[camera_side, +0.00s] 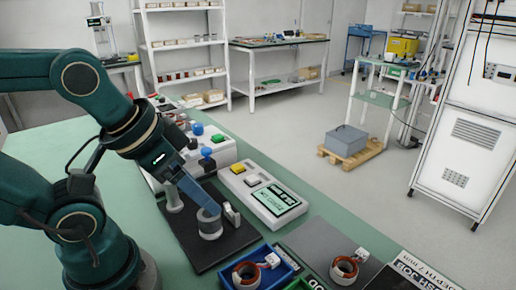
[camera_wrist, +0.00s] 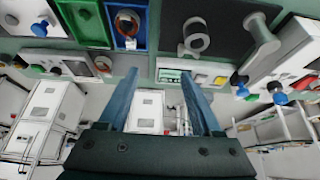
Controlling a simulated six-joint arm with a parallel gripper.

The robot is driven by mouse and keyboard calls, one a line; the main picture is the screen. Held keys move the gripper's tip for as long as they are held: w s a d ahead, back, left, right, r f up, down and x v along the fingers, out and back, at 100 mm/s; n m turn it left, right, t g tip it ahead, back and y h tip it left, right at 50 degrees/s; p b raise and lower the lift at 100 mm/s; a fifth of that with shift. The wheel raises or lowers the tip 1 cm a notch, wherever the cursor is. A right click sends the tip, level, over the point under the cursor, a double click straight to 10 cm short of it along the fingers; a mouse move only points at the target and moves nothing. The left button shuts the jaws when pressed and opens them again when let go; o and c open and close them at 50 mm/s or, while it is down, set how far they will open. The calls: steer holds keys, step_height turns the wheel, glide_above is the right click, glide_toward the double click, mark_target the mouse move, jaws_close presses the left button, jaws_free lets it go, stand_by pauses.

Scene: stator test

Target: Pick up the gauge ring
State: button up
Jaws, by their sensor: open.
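A grey ring (camera_side: 208,224), which I take to be the gauge ring, stands on a black plate (camera_side: 192,247) beside a small pale upright bracket (camera_side: 232,214). My gripper (camera_side: 206,202) is just above the ring in the side view, its blue fingers slanting down toward it and overlapping it from this angle. In the wrist view the ring (camera_wrist: 196,36) lies beyond the fingertips, up and right of the middle of the gap. My gripper (camera_wrist: 160,74) is open there, with nothing between its fingers. I cannot tell whether a finger touches the ring.
A control box with a screen (camera_side: 265,196) stands behind the plate. A blue tray (camera_side: 288,262) holds a copper-wound stator (camera_side: 246,274); another stator (camera_side: 344,269) sits on a grey mat (camera_side: 322,240). A device with coloured knobs (camera_side: 220,152) stands behind the gripper.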

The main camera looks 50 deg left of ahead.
mark_target(208, 215)
steer(key=w+a+r+m+g+y, duration=0.1)
steer(key=w+r+m+y, duration=0.1)
steer(key=m+y, duration=0.65)
steer(key=w+a+r+m+g+y, duration=0.1)
steer(key=a+r+m+g+y, duration=0.3)
steer(key=m, duration=0.8)
steer(key=f, duration=0.5)
steer(key=d+f+t, duration=0.1)
steer(key=f, duration=0.5)
steer(key=d+f+t+y, duration=0.1)
steer(key=f, duration=0.5)
steer(key=shift+w+d, duration=0.1)
steer(key=shift+w, duration=0.1)
steer(key=shift+f, duration=0.25)
steer(key=shift+x, duration=2.55)
steer(key=shift+c, duration=0.3)
